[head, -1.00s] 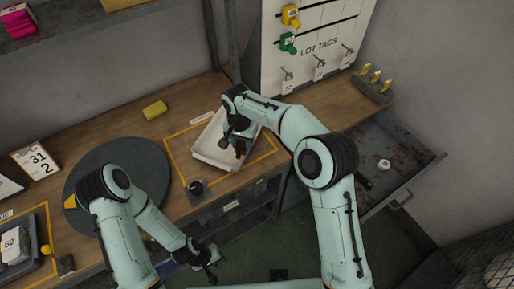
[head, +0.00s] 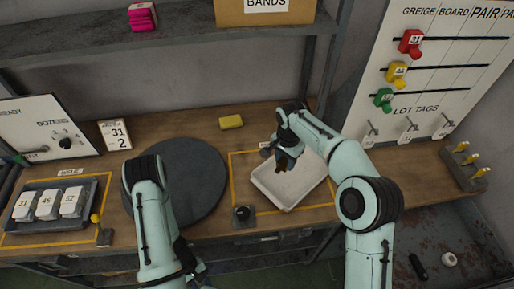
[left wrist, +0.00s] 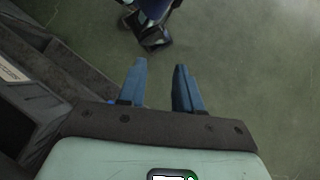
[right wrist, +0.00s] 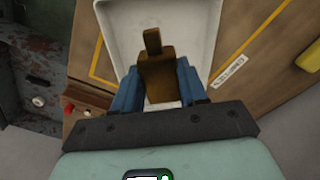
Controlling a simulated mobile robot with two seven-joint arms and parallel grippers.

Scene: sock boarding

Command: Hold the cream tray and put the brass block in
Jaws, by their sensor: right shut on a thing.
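The cream tray (head: 300,197) sits on the bench inside a yellow outlined area. It also shows in the right wrist view (right wrist: 198,22). My right gripper (head: 284,158) is over the tray's back left part. It is shut on the brass block (right wrist: 158,72), which has a narrow upright part and sits between the blue fingers. The block also shows small and dark in the head view (head: 281,164). I cannot tell whether the block touches the tray floor. My left gripper (left wrist: 160,82) is open and empty above the green floor, away from the tray.
A dark round mat (head: 190,180) lies left of the tray. A yellow block (head: 231,122) lies behind it. A small black knobbed item (head: 243,214) stands at the tray's front left. An open drawer (head: 450,235) is at the right.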

